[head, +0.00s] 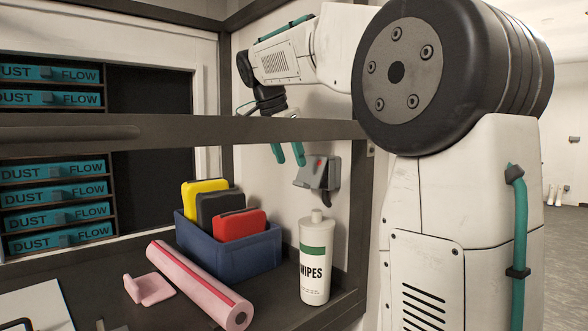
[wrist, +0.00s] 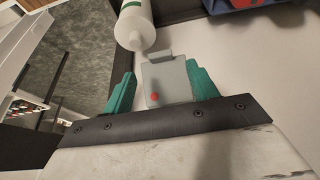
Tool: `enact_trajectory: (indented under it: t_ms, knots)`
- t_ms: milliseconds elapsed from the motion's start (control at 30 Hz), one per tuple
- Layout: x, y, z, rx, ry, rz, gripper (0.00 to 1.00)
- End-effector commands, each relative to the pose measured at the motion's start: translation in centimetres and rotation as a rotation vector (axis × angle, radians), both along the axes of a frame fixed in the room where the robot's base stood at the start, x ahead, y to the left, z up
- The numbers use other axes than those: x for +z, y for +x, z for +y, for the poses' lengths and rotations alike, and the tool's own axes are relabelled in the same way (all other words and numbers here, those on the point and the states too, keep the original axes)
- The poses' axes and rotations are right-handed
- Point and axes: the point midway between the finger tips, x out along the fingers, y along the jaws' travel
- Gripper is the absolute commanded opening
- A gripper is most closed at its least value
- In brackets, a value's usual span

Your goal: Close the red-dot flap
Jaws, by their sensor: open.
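The red-dot flap (head: 312,173) is a grey plate on a small grey unit fixed to the wall above the wipes bottle. In the head view it stands out from the wall at a tilt. In the wrist view the flap (wrist: 174,82) shows its face with a red dot, lying between the two teal fingers. My gripper (head: 289,154) is open, just left of the flap and slightly above it in the head view. In the wrist view my gripper (wrist: 159,70) has one finger on each side of the flap. I cannot tell whether either finger touches it.
A wipes bottle (head: 314,265) stands below the flap. A blue bin (head: 240,260) with yellow, black and red cases is to its left, behind a pink roll (head: 200,284). A dark horizontal rail (head: 180,133) crosses in front of my arm.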

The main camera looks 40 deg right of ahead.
Motion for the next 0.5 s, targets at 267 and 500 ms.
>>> enact_trajectory:
  t_ms: [267,500]
  knots:
    - [0.6,0.0,0.3,0.001,0.000,0.001,0.58]
    - [0.7,0.6,1.6,0.029,-0.001,-0.002,0.11]
